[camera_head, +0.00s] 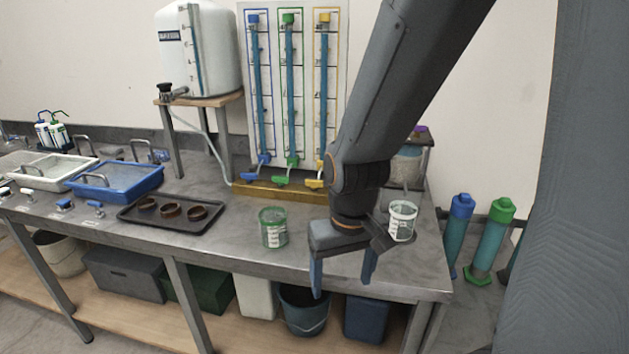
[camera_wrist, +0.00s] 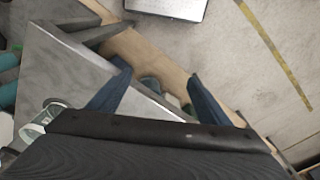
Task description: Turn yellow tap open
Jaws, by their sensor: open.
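In the head view the yellow tap (camera_head: 315,183) sits at the foot of the yellow-framed column (camera_head: 324,95), the rightmost of three on the back panel. My arm stands just to its right and partly crowds it. My gripper (camera_head: 342,285) hangs open and empty over the bench's front edge, pointing down, nearer to me than the tap and apart from it. In the wrist view my gripper (camera_wrist: 158,92) shows its two blue fingers spread, with the bench edge and floor below. The tap does not show in the wrist view.
A green-marked beaker (camera_head: 273,228) stands left of my gripper, and a clear beaker (camera_head: 402,221) stands close on its right. The blue tap (camera_head: 249,177) and green tap (camera_head: 281,181) sit left of the yellow one. A black tray (camera_head: 170,214) lies farther left.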

